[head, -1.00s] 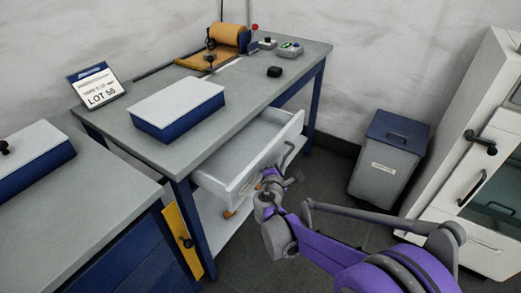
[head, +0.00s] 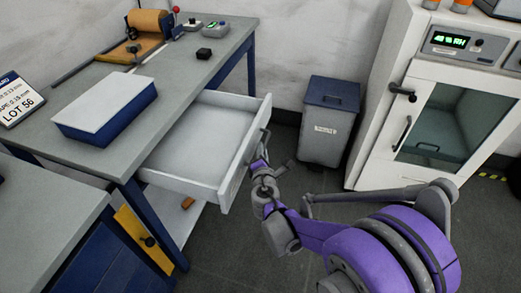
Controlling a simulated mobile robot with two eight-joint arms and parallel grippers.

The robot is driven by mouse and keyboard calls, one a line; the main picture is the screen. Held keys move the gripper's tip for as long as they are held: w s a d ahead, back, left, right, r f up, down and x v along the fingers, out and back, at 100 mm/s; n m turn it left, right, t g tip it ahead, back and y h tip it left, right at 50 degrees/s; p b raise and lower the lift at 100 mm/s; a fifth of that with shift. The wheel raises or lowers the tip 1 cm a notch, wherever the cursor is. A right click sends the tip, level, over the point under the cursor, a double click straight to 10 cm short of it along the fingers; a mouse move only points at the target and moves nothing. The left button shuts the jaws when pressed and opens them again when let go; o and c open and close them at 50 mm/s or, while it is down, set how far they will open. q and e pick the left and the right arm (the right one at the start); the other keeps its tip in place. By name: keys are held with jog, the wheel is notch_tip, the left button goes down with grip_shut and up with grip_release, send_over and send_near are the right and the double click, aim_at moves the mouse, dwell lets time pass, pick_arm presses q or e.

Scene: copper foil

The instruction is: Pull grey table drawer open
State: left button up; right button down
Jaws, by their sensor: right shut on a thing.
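The grey-topped table (head: 165,122) has blue legs and stands at the left and centre of the head view. Its drawer (head: 205,143) is pulled out toward the right and looks empty inside. My right gripper (head: 262,168) is at the drawer's front panel, shut on the drawer handle (head: 264,143); the fingertips are partly hidden by the wrist. My left gripper is not in view.
A blue-lidded bin (head: 328,122) stands on the floor by the wall, right of the drawer. A white cabinet (head: 446,110) with a glass door is at the right. A blue box with a white lid (head: 108,112) sits on the table.

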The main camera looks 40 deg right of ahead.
jog(key=c, duration=0.9)
grip_release()
pick_arm(q)
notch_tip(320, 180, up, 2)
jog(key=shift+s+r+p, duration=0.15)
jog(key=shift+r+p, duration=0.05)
jog(key=shift+p, duration=0.8)
pick_arm(e)
jog(key=v, duration=1.1)
jog(key=s+a+f+m+g+y, duration=0.35)
jog(key=s+a+m, duration=0.25)
jog(key=s+m, duration=0.3)
jog(key=s+a+f+m+g+y, duration=0.3)
jog(key=s+a+m+g+y, duration=0.25)
jog(key=s+m, duration=0.3)
pick_arm(q)
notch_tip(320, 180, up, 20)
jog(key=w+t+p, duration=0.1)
jog(key=p, duration=1.6)
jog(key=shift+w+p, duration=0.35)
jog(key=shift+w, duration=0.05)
pick_arm(e)
jog(key=shift+t+h, duration=0.3)
jog(key=shift+t, duration=0.4)
jog(key=r, duration=0.6)
jog(key=w+r, duration=0.1)
jog(key=r, duration=1.3)
jog(key=shift+w+a, duration=0.25)
jog(key=shift+w, duration=0.1)
